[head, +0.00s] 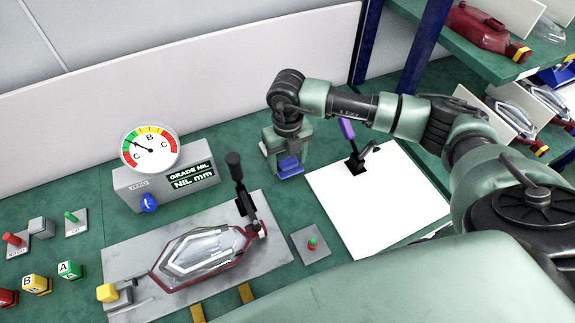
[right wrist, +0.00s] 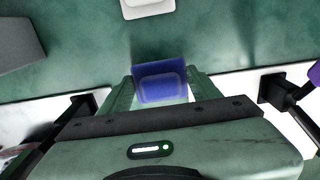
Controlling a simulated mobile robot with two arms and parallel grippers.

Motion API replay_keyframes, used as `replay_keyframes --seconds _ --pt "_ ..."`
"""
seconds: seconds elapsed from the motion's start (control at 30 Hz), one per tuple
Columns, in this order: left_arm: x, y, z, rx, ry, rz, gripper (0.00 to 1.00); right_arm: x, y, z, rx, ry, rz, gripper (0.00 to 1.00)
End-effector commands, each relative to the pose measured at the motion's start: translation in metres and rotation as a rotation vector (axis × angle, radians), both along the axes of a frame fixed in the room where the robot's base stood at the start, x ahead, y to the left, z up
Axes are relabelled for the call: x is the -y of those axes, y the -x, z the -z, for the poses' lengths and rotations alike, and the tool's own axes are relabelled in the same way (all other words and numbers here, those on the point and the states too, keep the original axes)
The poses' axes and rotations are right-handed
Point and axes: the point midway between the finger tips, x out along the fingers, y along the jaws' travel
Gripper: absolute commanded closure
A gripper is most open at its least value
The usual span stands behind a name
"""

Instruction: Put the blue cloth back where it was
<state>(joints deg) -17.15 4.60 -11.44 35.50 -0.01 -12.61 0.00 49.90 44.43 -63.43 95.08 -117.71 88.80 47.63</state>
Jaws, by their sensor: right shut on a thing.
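The blue cloth (head: 290,168) is a small folded pad. My right gripper (head: 288,155) is shut on it and points down over the green bench, left of the white sheet. In the right wrist view the cloth (right wrist: 160,82) sits between the two fingers (right wrist: 161,90). A small white block or dish (right wrist: 148,7) lies on the bench at the top of that view, apart from the cloth; in the head view it is mostly hidden behind my gripper. I cannot tell whether the cloth touches the bench. My left gripper is not in view.
A tail lamp (head: 200,257) sits in a fixture with a black-handled clamp (head: 238,178). A gauge box (head: 165,185) stands behind it. A white sheet (head: 385,205) with a purple-handled clamp (head: 347,130) is at right. A red-green button (head: 312,243) is in front. Shelves hold more lamps.

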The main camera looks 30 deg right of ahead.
Motion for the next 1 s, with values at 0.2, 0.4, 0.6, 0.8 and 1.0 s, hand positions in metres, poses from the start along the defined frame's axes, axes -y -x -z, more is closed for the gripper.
replay_keyframes --seconds 0.2,0.4,0.6,0.8,1.0 --pt "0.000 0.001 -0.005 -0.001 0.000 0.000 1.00 0.000 0.001 0.030 -0.004 0.001 0.000 0.75" --pt "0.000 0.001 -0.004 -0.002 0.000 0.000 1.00 0.000 0.000 0.033 0.000 0.000 -0.001 0.75" --pt "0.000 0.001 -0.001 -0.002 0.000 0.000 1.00 0.000 0.001 0.037 -0.001 0.000 -0.001 0.75" --pt "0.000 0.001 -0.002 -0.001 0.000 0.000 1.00 0.000 0.001 0.036 -0.001 0.000 -0.001 0.16" --pt "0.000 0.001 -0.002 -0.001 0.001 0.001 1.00 0.000 0.001 0.036 -0.001 0.000 -0.001 0.16"
